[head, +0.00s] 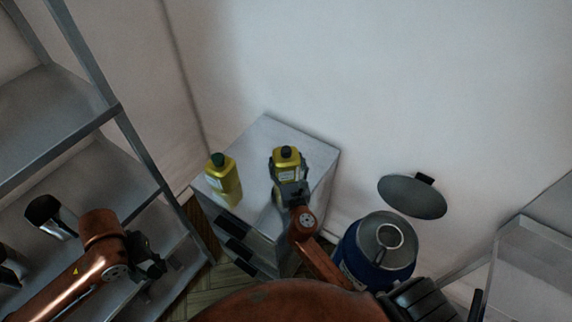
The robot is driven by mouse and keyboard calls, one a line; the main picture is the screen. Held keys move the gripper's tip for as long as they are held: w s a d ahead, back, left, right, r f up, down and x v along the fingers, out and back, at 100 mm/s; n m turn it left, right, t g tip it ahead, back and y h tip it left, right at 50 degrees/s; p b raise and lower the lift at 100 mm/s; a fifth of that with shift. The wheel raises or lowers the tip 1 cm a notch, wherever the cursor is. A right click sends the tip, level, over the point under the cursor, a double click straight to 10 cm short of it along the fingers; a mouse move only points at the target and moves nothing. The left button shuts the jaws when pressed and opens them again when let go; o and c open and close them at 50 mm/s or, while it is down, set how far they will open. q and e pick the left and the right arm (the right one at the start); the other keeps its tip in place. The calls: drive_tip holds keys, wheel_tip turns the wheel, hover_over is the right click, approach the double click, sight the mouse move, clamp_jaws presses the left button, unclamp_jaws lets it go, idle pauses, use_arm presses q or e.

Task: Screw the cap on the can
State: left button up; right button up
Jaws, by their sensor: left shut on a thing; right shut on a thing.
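A yellow can (287,157) with a pale label stands upright over the grey cabinet top, with a small dark round piece at its top. I cannot tell whether that is a cap or a bare neck. My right gripper (289,184) is shut around the can's near side and hides its lower part. My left gripper (152,266) is far to the left and lower, in front of the shelving, well apart from the can. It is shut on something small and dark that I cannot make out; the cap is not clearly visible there.
A second yellow bottle (223,182) with a green cap stands on the cabinet (262,137), left of the held can. Metal shelving (75,130) fills the left side. A blue bin (352,262) with a grey lid (412,197) beside it stands at right.

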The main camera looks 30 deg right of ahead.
drive_tip(key=shift+f, duration=0.6)
drive_tip(key=shift+r, duration=0.2)
drive_tip(key=shift+f, duration=0.15)
drive_tip(key=o, duration=1.7)
drive_tip(key=shift+r, duration=0.2)
drive_tip(key=v, duration=1.2)
drive_tip(key=shift+f, duration=0.1)
